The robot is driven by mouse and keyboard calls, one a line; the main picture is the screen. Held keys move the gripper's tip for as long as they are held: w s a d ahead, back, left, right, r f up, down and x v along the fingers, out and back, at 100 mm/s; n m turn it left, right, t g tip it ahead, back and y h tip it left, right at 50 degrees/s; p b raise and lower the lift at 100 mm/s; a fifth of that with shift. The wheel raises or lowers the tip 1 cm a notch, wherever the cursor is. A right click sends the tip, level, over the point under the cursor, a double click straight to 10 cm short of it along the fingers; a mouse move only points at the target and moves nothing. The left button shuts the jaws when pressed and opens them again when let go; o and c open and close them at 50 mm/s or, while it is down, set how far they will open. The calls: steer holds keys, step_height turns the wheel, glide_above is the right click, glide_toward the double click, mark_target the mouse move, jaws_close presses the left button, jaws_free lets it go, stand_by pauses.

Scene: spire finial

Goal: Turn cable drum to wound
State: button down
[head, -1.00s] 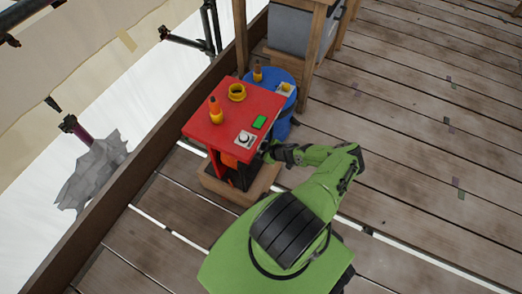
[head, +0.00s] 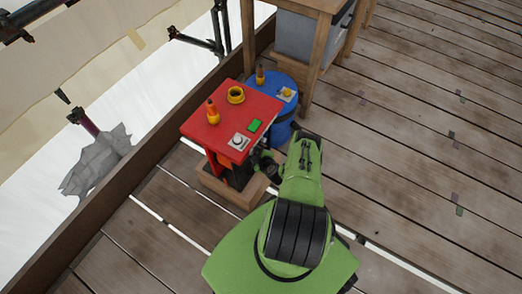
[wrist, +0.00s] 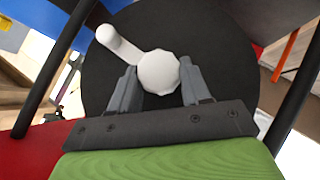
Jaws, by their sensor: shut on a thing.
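The cable drum shows in the wrist view as a large black disc (wrist: 225,55) with a white crank arm (wrist: 118,44) and a round white knob (wrist: 158,72). My gripper (wrist: 160,86) has one grey finger on each side of the knob and is shut on it. The crank arm runs from the knob up and to the left. In the head view my gripper (head: 257,163) reaches under the red-topped stand (head: 222,125) from its right side. The drum is mostly hidden there by the red top and my arm.
A blue drum (head: 285,120) stands close behind.

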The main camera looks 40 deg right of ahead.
steer(key=shift+a+n+t+h, duration=0.1)
steer(key=shift+n+t+h, duration=0.2)
steer(key=shift+h, duration=0.3)
steer(key=c, duration=0.5)
jaws_free()
